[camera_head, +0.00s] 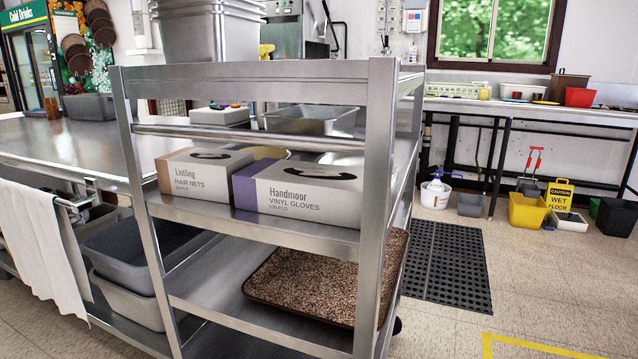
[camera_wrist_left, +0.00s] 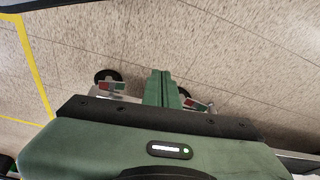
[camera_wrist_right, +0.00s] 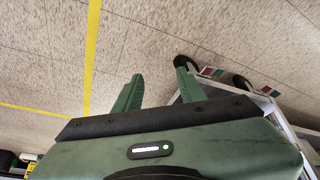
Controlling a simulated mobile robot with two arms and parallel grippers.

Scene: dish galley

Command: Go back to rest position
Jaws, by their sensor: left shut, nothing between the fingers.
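My left gripper (camera_wrist_left: 161,88) shows in the left wrist view with its two green fingers together and nothing between them. Below it is tiled floor (camera_wrist_left: 230,60). My right gripper (camera_wrist_right: 158,88) shows in the right wrist view with its green fingers spread apart. The gap between them is empty, with floor (camera_wrist_right: 150,45) beyond. Neither gripper nor arm shows in the head view.
A metal shelf rack (camera_head: 245,240) stands close ahead, holding a hair nets box (camera_head: 200,185), a vinyl gloves box (camera_head: 305,205) and a brown speckled tray (camera_head: 300,285). A steel counter (camera_head: 70,145) is at left. Floor right of the rack, with a black mat (camera_head: 450,265), is open.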

